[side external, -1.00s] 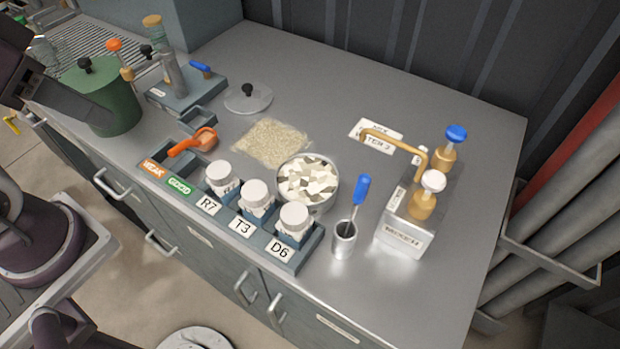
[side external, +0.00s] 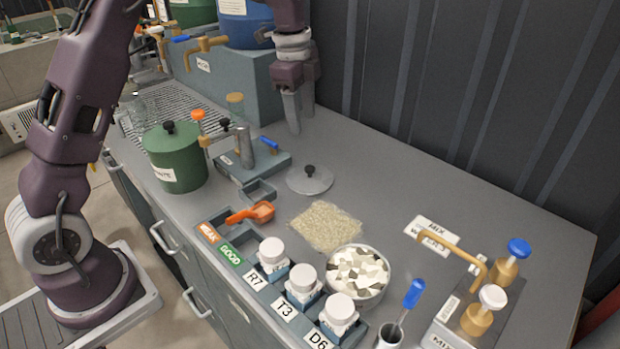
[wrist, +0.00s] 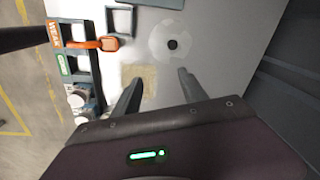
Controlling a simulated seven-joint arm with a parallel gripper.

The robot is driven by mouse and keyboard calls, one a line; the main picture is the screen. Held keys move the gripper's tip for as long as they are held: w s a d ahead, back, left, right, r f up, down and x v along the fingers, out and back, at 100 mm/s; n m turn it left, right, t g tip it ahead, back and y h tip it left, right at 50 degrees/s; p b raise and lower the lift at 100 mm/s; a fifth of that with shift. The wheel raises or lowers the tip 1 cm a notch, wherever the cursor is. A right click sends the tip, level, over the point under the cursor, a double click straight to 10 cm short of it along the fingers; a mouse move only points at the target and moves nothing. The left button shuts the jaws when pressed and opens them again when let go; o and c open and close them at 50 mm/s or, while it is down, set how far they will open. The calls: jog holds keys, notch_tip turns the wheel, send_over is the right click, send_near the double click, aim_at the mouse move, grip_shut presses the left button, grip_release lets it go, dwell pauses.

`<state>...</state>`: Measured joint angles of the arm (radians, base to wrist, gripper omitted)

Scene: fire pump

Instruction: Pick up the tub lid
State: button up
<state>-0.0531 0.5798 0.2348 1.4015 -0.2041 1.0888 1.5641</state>
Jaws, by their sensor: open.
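The tub lid (side external: 312,184) is a flat grey disc with a black knob, lying on the steel bench behind the beige granule patch. In the wrist view the lid (wrist: 160,50) looks pale, with its dark knob near the top middle. My gripper (side external: 300,118) is open and empty, fingers pointing down, above the bench at the back, up and left of the lid in the side view. In the wrist view the gripper's fingers (wrist: 160,78) are apart, and the lid shows beyond their tips. The round metal tub (side external: 372,297) is uncovered and filled with pale chips.
A valve block (side external: 250,168) and green pot (side external: 176,165) stand left of the lid. The granule patch (side external: 325,226) lies in front, with an orange scoop (side external: 252,213) and several white-capped jars (side external: 272,252) nearby.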

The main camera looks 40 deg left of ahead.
aim_at(310, 167)
jog(key=w+f+m, duration=0.1)
jog(key=f, duration=0.2)
jog(key=w+a+f+m, duration=0.1)
jog(key=w+f, duration=0.1)
jog(key=f, duration=0.1)
jog(key=w+a+f+m+g, duration=0.1)
jog(key=f+m, duration=0.1)
jog(key=f, duration=0.1)
jog(key=shift+w+a+f, duration=0.2)
jog(key=shift+w+f, duration=0.1)
jog(key=shift+w, duration=0.05)
notch_tip(310, 167, down, 7)
jog(key=shift+w+a+f, duration=0.1)
jog(key=shift+w, duration=0.05)
grip_shut()
